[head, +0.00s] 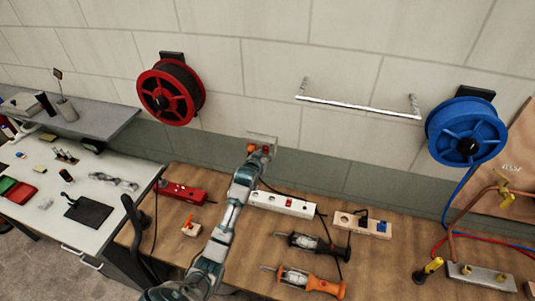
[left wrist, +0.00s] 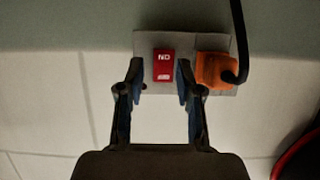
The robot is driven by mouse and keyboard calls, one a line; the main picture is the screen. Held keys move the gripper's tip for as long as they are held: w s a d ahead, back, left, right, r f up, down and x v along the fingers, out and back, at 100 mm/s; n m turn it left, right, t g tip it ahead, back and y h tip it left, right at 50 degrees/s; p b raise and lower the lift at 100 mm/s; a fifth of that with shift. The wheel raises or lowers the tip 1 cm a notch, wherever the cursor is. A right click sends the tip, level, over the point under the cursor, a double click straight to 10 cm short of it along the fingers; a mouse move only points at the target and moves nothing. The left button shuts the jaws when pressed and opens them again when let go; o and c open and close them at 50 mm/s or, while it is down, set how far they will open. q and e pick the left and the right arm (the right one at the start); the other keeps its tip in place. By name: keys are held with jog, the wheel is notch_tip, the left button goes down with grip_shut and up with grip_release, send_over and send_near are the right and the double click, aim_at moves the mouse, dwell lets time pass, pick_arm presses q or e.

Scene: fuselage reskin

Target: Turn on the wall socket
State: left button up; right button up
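The wall socket (head: 262,137) is a grey plate on the wall above the bench, partly hidden by my left gripper (head: 258,151) in the head view. In the left wrist view, the socket plate (left wrist: 187,38) carries a red rocker switch (left wrist: 163,65) with white lettering. An orange plug (left wrist: 213,70) with a black cord sits beside the switch. My left gripper (left wrist: 159,70) is open, with its fingertips apart on either side of the red switch and nothing held between them. Contact with the plate cannot be told. My right gripper is not in view.
The wooden bench (head: 340,210) below holds a white power strip (head: 283,204), a red tool (head: 183,193), a black-handled lamp (head: 312,244) and an orange-handled lamp (head: 310,282). Red (head: 171,92) and blue (head: 467,132) reels and a metal rail (head: 358,106) are on the wall.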

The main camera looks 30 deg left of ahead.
pick_arm(q)
jog(key=shift+w+a+f, duration=0.1)
jog(key=shift+a+f, duration=0.1)
jog(key=shift+a, duration=0.35)
jog(key=shift+w+a+f, duration=0.1)
jog(key=shift+a+f, duration=0.05)
jog(key=shift+a, duration=0.35)
jog(key=shift+w+d, duration=0.2)
jog(key=shift+d, duration=0.3)
jog(key=shift+w+d, duration=0.15)
jog(key=shift+d, duration=0.35)
grip_shut()
jog(key=shift+s+r, duration=0.1)
jog(key=shift+r, duration=0.1)
jog(key=shift+s+a, duration=0.1)
jog(key=shift+a, duration=0.4)
jog(key=shift+d+f, duration=0.1)
jog(key=shift+d, duration=0.1)
jog(key=shift+d+f+t+b, duration=0.1)
jog(key=shift+f+t+b, duration=0.25)
jog(key=shift+b, duration=0.45)
jog(key=shift+c, duration=2)
grip_release()
jog(key=shift+r, duration=0.25)
jog(key=o, duration=0.4)
jog(key=shift+w+d+f, duration=0.1)
jog(key=shift+w, duration=0.2)
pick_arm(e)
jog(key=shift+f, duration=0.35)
